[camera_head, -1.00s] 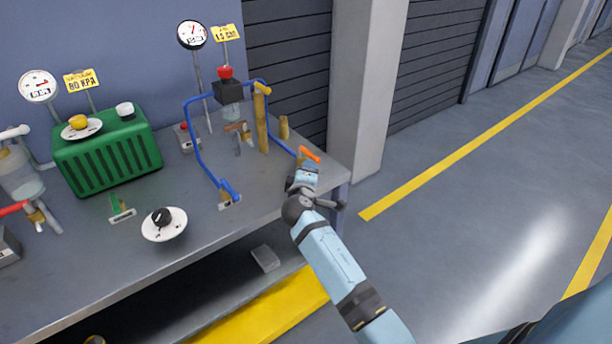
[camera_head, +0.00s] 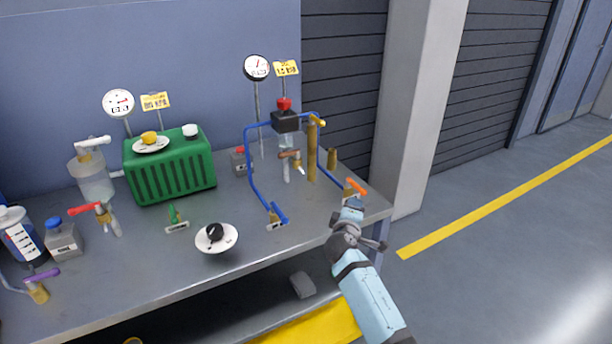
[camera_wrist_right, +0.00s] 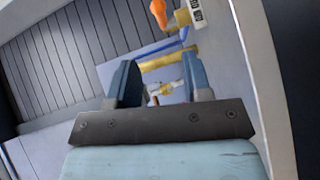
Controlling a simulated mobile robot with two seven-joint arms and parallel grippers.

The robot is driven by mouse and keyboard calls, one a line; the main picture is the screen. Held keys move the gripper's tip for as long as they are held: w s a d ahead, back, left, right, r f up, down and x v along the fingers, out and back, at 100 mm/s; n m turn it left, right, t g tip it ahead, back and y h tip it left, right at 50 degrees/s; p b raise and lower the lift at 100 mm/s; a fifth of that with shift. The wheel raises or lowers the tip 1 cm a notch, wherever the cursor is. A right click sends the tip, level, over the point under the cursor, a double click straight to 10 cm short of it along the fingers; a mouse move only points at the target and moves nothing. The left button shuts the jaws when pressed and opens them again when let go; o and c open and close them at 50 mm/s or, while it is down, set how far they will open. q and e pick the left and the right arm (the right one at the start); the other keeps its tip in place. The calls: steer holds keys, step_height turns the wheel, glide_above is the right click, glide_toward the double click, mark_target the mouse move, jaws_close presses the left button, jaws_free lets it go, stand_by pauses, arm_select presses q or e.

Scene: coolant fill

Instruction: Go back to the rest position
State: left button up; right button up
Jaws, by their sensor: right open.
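My right gripper (camera_head: 352,202) is at the right end of the metal workbench (camera_head: 320,222), just in front of the orange-handled valve (camera_head: 356,188). In the right wrist view its two fingers (camera_wrist_right: 158,85) stand apart with nothing between them. The orange handle (camera_wrist_right: 158,12) shows beyond the fingers there, at the top. I cannot tell from these views whether the gripper touches the valve. My left gripper is in neither view.
A blue pipe loop (camera_head: 250,165) with a blue-handled valve (camera_head: 278,215) stands left of my right arm. A green ribbed tank (camera_head: 170,172) and a round dial (camera_head: 216,238) are farther left. A pillar (camera_head: 420,110) rises behind the bench's right end. The floor at right is clear.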

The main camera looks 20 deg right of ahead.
steer(key=s+a+f+m+y, duration=0.1)
steer(key=s+a+f+y, duration=0.4)
steer(key=s, duration=0.4)
steer(key=s+a+f+m+g+y, duration=0.1)
steer(key=s+a+f+m+y, duration=0.1)
steer(key=s+a+f, duration=0.5)
steer(key=s+a+f+m+y, duration=0.1)
steer(key=s+a+f+y, duration=0.3)
steer(key=s, duration=0.6)
steer(key=s+a+m+g+y, duration=0.1)
steer(key=s+a+m+y, duration=0.15)
steer(key=s, duration=0.55)
arm_select(q)
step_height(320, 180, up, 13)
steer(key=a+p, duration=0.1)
steer(key=p, duration=1.4)
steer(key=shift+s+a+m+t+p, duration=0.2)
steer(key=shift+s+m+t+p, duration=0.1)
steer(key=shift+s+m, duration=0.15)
arm_select(e)
step_height(320, 180, up, 13)
steer(key=s, duration=0.1)
steer(key=shift+s+n, duration=0.3)
steer(key=shift+n, duration=0.15)
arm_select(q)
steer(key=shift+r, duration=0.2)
arm_select(e)
steer(key=shift+a+f, duration=0.1)
